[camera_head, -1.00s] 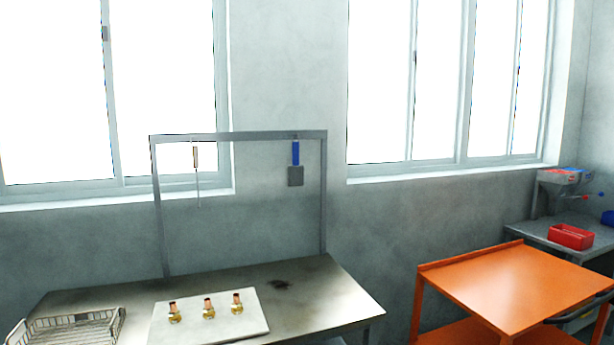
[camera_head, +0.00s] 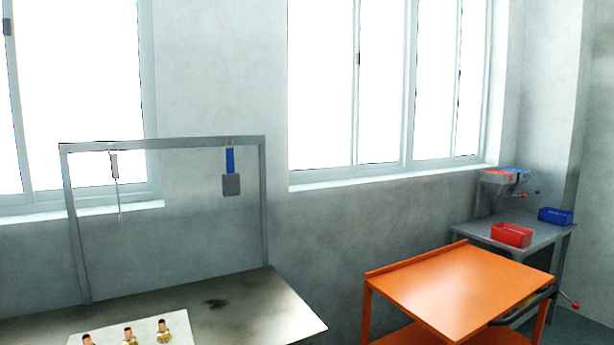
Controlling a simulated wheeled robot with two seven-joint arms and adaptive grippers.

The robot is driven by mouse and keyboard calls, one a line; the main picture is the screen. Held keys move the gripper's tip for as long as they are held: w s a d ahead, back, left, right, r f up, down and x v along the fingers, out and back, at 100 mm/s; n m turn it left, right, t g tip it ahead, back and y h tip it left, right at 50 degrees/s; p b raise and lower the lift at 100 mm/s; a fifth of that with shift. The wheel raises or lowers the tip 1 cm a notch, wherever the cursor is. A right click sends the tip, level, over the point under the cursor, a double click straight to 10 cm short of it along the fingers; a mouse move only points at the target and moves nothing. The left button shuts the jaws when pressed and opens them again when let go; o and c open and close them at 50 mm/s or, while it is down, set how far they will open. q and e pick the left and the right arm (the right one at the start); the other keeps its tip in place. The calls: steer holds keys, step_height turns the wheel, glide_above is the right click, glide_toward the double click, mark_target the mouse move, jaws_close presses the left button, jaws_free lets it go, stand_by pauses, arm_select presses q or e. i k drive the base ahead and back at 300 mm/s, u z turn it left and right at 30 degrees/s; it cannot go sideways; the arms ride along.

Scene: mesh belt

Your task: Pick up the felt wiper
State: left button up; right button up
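A tool with a blue handle and a flat grey pad (camera_head: 231,184) hangs from the right part of the crossbar of a grey metal frame (camera_head: 190,141). It looks like the felt wiper, but I cannot tell its material. A thin tool with a pale handle and a long rod (camera_head: 115,168) hangs from the left part of the same crossbar. Neither of my grippers is in view.
The frame stands on a steel table (camera_head: 255,309). A white board (camera_head: 185,330) there bears several brass-and-copper fittings (camera_head: 128,335). An orange cart (camera_head: 455,285) stands right of it. Farther back, a grey bench (camera_head: 490,235) holds a red bin (camera_head: 511,235) and a blue bin (camera_head: 555,216).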

mark_target(232, 187)
steer(key=z, duration=0.4)
steer(key=i, duration=1.5)
steer(key=u, duration=1.1)
steer(key=i, duration=0.5)
steer(key=u, duration=0.6)
